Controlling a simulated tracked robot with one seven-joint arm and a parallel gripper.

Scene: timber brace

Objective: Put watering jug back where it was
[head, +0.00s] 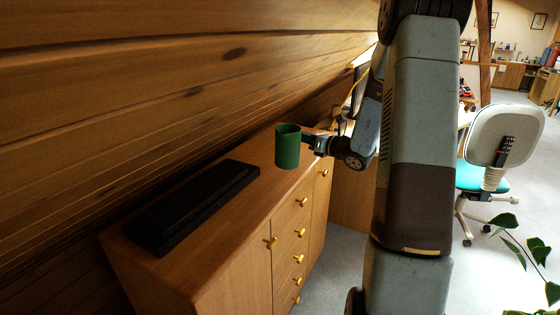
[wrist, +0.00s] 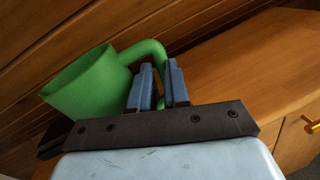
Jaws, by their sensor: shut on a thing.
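The watering jug is a green, open-topped vessel (head: 287,147), seen in the head view above the wooden cabinet top (head: 215,230). It also shows in the wrist view (wrist: 92,88), with its curved handle to the right of its body. My gripper (head: 306,146) is to the right of the jug in the head view. In the wrist view its two blue-grey fingers (wrist: 160,88) are shut on the handle. The jug looks roughly upright in the head view. I cannot tell whether its base touches the cabinet top or hangs just above it.
A long black case (head: 195,205) lies on the cabinet top, left of the jug. A sloping timber wall (head: 160,90) hangs close over the cabinet's back. Yellow knobs (head: 302,203) stick out from its front. An office chair (head: 500,140) and plant leaves (head: 535,250) are at the right.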

